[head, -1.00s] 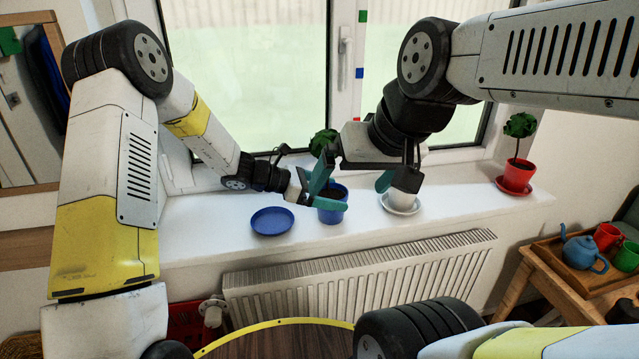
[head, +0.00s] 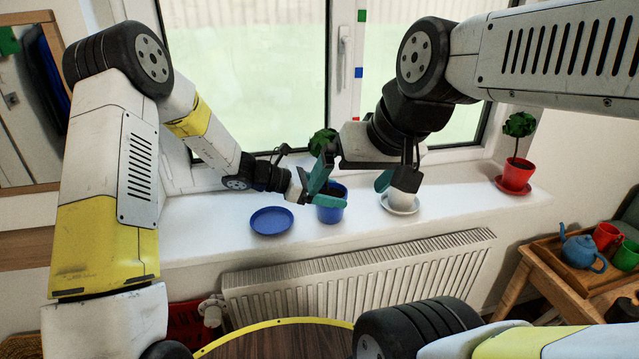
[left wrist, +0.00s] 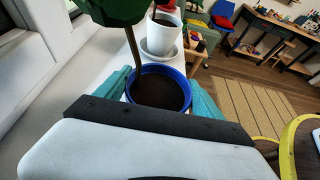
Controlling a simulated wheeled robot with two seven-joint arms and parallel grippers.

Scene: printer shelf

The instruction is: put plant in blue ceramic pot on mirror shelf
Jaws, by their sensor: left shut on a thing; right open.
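The blue ceramic pot (head: 331,213) stands at the middle of the white windowsill, with a green plant (head: 322,141) in it. In the left wrist view the pot (left wrist: 178,72) shows dark soil and a thin stem, its leaves cut off by the frame. My left gripper (head: 324,190) is shut on the pot, with teal fingers at both sides of it. My right gripper (head: 354,176) is open and empty, hanging over the sill between the blue pot and a white pot. The mirror (head: 25,110) is at the far left, with a wooden shelf (head: 25,249) below it.
A blue saucer (head: 271,220) lies empty left of the pot. A white pot (head: 402,199) on a white saucer stands to its right. A red pot (head: 515,177) with a plant is farther right. A radiator (head: 360,275) is below. A tray (head: 562,272) holds a teapot and mugs.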

